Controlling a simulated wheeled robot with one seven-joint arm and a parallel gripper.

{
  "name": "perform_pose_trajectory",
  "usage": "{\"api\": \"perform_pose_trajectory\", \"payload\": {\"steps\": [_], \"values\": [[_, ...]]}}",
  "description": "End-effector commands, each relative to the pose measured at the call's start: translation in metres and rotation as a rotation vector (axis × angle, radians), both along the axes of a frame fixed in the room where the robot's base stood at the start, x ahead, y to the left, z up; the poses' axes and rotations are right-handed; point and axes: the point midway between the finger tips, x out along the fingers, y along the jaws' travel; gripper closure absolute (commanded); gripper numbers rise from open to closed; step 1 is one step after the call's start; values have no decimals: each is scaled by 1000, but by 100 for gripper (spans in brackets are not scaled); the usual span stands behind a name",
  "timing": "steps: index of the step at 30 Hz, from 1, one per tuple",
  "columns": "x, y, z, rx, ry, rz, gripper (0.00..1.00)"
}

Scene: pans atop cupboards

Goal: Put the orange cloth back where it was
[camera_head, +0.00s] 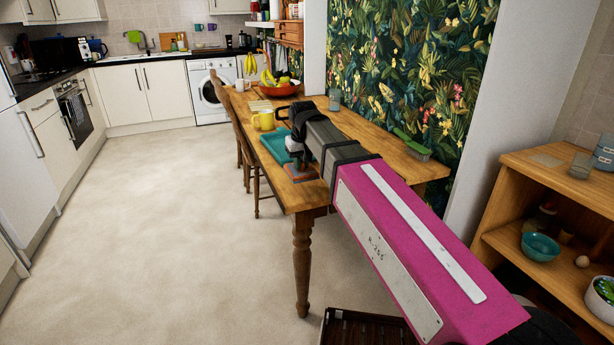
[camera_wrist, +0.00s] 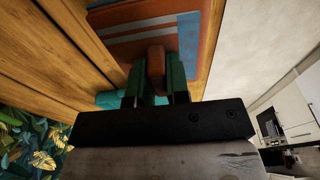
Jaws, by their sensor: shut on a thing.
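The orange cloth (camera_head: 301,173) lies near the front end of the wooden table, beside the teal tray (camera_head: 272,146). In the wrist view the orange cloth (camera_wrist: 135,42) looks flat, with pale and blue stripes, close to the table's edge. My gripper (camera_head: 298,168) is low over the cloth, pointing down. In the wrist view my gripper (camera_wrist: 155,62) has its green fingers shut on an orange-brown part that looks like a raised fold of the cloth. The arm and gripper hide part of the cloth in the head view.
The wooden table (camera_head: 375,139) also holds a yellow mug (camera_head: 263,121), a fruit bowl (camera_head: 280,88), a glass (camera_head: 335,99) and a green brush (camera_head: 412,146). A chair (camera_head: 237,130) stands at its left side. A wooden shelf (camera_head: 550,170) is at right. The floor at left is clear.

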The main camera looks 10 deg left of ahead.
Motion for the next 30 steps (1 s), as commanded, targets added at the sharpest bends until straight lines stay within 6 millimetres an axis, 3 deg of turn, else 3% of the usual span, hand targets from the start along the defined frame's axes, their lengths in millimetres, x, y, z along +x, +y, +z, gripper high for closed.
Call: {"api": "perform_pose_trajectory", "payload": {"steps": [3, 7, 11, 21, 30], "values": [[17, -10, -11, 0, 0, -2, 100], [24, -15, -17, 1, 1, 0, 100], [26, -16, -22, 1, 0, 1, 100], [25, -16, -57, 1, 0, 1, 100], [25, -16, -59, 1, 0, 1, 100]]}}
